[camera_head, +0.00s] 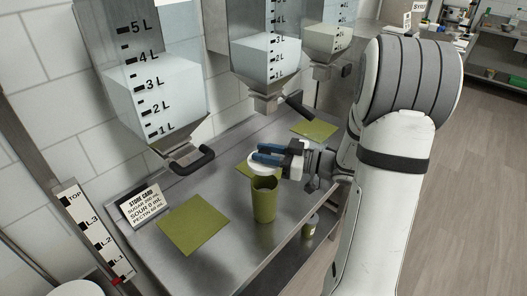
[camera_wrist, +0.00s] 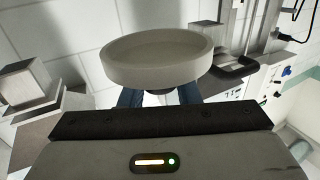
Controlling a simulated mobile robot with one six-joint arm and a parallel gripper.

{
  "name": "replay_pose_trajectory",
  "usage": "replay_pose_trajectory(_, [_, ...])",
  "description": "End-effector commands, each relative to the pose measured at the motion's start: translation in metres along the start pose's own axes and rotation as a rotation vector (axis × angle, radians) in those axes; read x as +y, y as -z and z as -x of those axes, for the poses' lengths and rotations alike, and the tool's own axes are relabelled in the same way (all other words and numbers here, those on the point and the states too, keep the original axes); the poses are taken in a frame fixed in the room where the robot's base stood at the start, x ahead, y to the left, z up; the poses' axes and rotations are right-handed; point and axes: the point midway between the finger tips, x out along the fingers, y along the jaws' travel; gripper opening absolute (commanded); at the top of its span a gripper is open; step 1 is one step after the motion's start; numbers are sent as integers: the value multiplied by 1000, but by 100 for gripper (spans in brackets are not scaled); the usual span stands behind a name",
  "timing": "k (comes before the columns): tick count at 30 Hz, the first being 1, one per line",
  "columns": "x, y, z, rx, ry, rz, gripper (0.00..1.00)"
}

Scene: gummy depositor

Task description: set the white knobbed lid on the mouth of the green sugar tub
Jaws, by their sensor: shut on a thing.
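The green sugar tub (camera_head: 264,204) stands upright on the steel bench with its open mouth up. My gripper (camera_head: 268,154) is above the far side of the tub, its blue fingers pointing left. It is shut on the white knobbed lid (camera_head: 257,165), which shows just below the fingers, above and slightly behind the tub mouth, and looks apart from it. In the wrist view the lid (camera_wrist: 157,60) is a round white disc with a raised rim, its hollow side in sight. The blue fingers (camera_wrist: 160,96) grip beneath it, and the knob is mostly hidden between them.
Green mats (camera_head: 193,224) lie on the bench (camera_head: 235,245). A small jar (camera_head: 310,226) stands right of the tub near the bench edge. Depositor hoppers (camera_head: 150,90) with nozzles and black handles (camera_head: 193,160) overhang the back. A store card (camera_head: 142,206) stands at left.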

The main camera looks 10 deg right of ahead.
Motion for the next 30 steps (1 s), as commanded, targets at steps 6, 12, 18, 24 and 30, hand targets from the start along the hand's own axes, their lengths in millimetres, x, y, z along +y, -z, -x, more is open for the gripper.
replay_pose_trajectory(6, [0,-18,0,0,-1,-1,0])
replay_pose_trajectory(12, [0,-41,0,0,0,0,0])
replay_pose_trajectory(18, [0,-59,0,0,0,-1,0])
replay_pose_trajectory(24, [0,-62,-1,0,1,0,0])
replay_pose_trajectory(30, [0,-62,-1,0,1,0,0])
